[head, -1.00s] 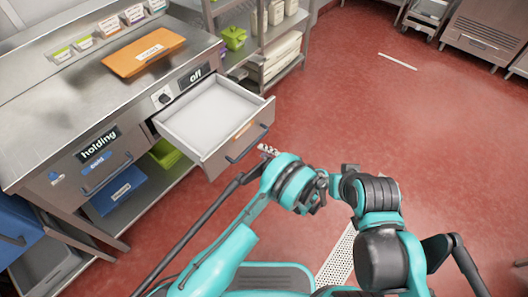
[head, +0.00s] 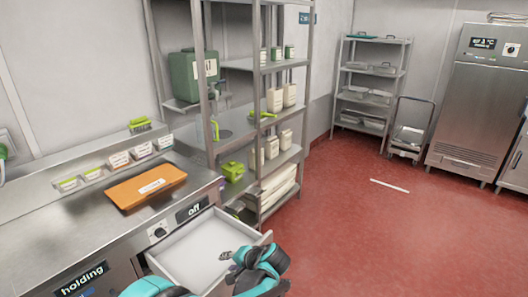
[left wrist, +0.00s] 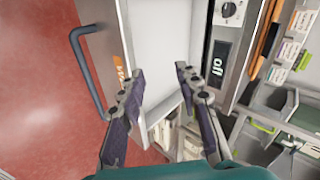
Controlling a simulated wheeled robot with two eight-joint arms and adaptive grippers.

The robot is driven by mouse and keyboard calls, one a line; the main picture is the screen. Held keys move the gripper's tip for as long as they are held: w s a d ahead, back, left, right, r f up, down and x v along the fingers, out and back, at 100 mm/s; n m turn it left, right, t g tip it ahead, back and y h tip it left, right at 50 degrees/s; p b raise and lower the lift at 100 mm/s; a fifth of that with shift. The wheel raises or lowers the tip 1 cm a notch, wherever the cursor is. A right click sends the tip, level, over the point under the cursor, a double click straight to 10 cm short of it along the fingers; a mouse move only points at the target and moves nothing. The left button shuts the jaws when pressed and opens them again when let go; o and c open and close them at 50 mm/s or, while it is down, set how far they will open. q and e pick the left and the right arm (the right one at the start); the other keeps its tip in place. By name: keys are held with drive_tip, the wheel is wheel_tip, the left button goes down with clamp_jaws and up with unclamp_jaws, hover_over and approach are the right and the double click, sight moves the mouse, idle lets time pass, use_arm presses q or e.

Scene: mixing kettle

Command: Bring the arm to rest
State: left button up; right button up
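My left gripper (head: 230,256) shows low in the head view, in front of the open drawer (head: 165,266). In the left wrist view its two dark fingers (left wrist: 160,72) are spread apart with nothing between them. That view also shows the pale inside of the drawer (left wrist: 158,32) beyond the fingertips and the drawer's dark handle (left wrist: 85,70) to their left. The drawer stands pulled out of the steel counter and its visible inside looks empty. I cannot tell whether the gripper touches the drawer. My right gripper is not in view.
An orange board (head: 147,186) lies on the steel counter (head: 60,235), with small labelled containers (head: 118,160) behind it. A metal shelf rack (head: 262,140) stands beside the counter. A steel cabinet (head: 475,110) and a cart (head: 408,130) stand at the back right. The red floor (head: 400,240) is largely clear.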

use_arm(q)
drive_tip(key=s+a+r+n+h, duration=0.1)
drive_tip(key=s+a+r+h, duration=0.2)
drive_tip(key=s, duration=0.4)
drive_tip(key=s+a+r+n+h, duration=0.1)
drive_tip(key=s+a+r+n, duration=0.1)
drive_tip(key=s+a+r, duration=0.3)
drive_tip(key=s+d+n+h, duration=0.1)
drive_tip(key=s+n+h, duration=0.1)
drive_tip(key=s, duration=1.1)
drive_tip(key=shift+d+f+n+t+h, duration=0.2)
drive_tip(key=shift+f+n+t+h, duration=0.15)
drive_tip(key=shift+h, duration=0.25)
